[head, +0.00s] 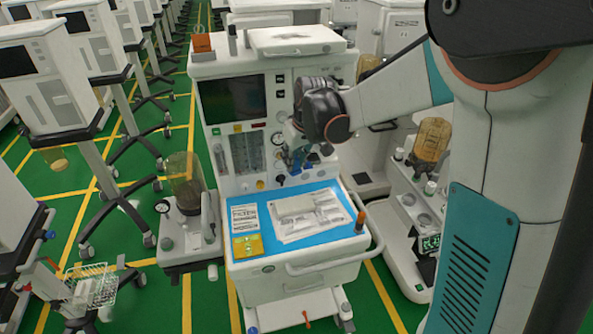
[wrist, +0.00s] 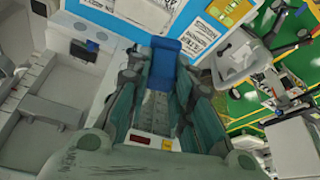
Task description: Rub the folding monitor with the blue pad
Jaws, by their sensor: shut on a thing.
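The monitor (head: 233,99) is a dark flat screen on the upper left of the front of the nearest white anaesthesia cart. I cannot tell from here whether it folds. My gripper (head: 296,152) is to the right of the screen and lower, in front of the cart's control panel and above its worktop. It is shut on the blue pad (wrist: 165,62), which sticks out beyond the fingers (wrist: 160,85) in the wrist view. In the head view the pad is small and partly hidden by the gripper. The pad looks apart from the screen.
An amber canister (head: 185,180) stands left of the cart, another (head: 431,140) right.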

